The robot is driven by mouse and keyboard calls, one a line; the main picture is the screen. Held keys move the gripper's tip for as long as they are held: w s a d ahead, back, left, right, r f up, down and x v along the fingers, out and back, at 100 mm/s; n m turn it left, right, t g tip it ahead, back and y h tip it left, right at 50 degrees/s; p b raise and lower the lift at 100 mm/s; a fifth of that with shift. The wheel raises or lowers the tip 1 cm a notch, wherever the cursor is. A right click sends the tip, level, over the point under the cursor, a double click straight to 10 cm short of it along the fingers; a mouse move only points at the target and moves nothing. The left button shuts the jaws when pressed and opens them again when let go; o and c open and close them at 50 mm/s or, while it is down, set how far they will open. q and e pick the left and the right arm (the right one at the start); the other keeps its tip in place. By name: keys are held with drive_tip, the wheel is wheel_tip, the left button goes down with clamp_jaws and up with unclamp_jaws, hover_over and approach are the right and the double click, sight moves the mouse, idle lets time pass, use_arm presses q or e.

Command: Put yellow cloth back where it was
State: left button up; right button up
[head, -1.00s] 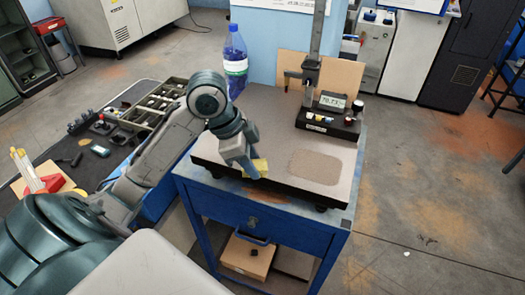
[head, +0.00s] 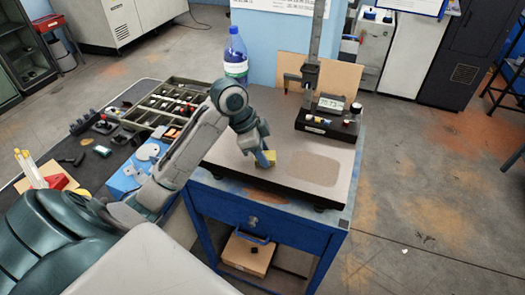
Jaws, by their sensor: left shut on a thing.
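The yellow cloth (head: 265,161) is a small piece at the fingertips of my left gripper (head: 264,159), over the granite plate on the blue stand. The gripper is shut on it and covers part of it. I cannot tell whether the cloth touches the plate. The granite plate (head: 230,150) has a darker brownish patch (head: 315,168) to the right of the gripper. My right gripper does not show.
A height gauge (head: 312,75) with a digital display stands at the plate's back right. A bottle (head: 235,57) with a blue cap stands at the back left. A divided tray (head: 165,105) and small tools lie on the dark bench at left. The plate's front right is clear.

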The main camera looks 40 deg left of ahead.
use_arm(q)
drive_tip(key=o, duration=0.9)
drive_tip(key=shift+f, duration=0.1)
drive_tip(key=b+v, duration=0.2)
drive_tip(key=v, duration=1)
drive_tip(key=shift+w+d+r, duration=0.1)
drive_tip(key=shift+r, duration=0.1)
